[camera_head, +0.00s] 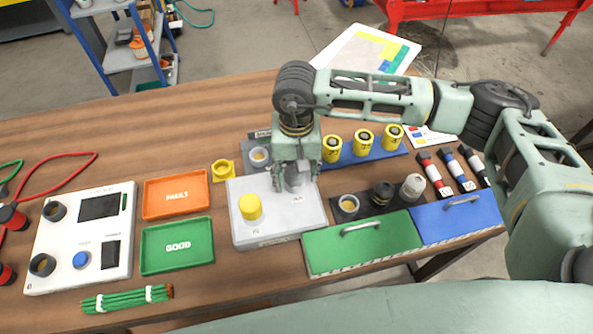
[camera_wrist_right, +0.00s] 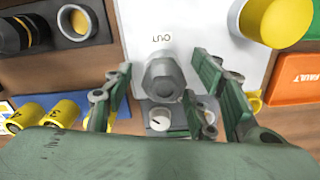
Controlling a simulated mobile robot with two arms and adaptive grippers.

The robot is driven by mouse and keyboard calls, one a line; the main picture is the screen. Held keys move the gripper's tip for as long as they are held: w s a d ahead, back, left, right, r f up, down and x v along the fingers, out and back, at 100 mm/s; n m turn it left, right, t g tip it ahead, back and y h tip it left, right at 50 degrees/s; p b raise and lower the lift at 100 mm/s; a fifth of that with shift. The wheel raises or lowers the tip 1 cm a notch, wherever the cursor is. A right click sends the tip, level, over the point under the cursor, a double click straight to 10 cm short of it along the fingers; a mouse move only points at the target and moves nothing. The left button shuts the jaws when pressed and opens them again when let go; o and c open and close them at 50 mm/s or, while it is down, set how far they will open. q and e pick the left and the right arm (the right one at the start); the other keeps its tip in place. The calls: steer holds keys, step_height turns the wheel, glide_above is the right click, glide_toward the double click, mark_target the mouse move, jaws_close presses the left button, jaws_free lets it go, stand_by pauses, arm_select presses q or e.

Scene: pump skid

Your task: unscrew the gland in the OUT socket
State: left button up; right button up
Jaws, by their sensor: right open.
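The grey pump box (camera_head: 279,222) stands on the wooden bench. A grey hex gland (camera_wrist_right: 165,80) sits upright in the socket beside the OUT label (camera_wrist_right: 162,39); in the head view the gland (camera_head: 294,177) is partly hidden by my gripper. My right gripper (camera_head: 296,186) points down over this socket. Its fingers are open, one on each side of the gland in the right wrist view (camera_wrist_right: 166,92), with gaps to it. A yellow cap (camera_head: 250,207) stands on the other socket of the box. My left gripper is out of view.
Orange FAULT (camera_head: 176,194) and green GOOD (camera_head: 177,246) trays lie left of the box, empty. A dark holder (camera_head: 345,218) with several round parts and green and blue drawers (camera_head: 362,243) stand right. Yellow cylinders (camera_head: 364,140) stand behind.

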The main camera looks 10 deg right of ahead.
steer(key=shift+f+m+b, duration=0.2)
steer(key=shift+m+b, duration=0.5)
steer(key=shift+m, duration=0.5)
steer(key=shift+r+m+b, duration=0.15)
steer(key=shift+m+b, duration=0.2)
steer(key=shift+m, duration=0.65)
steer(key=shift+m+b, duration=0.65)
steer(key=shift+m, duration=0.35)
steer(key=shift+m+b, duration=0.35)
steer(key=shift+m, duration=0.85)
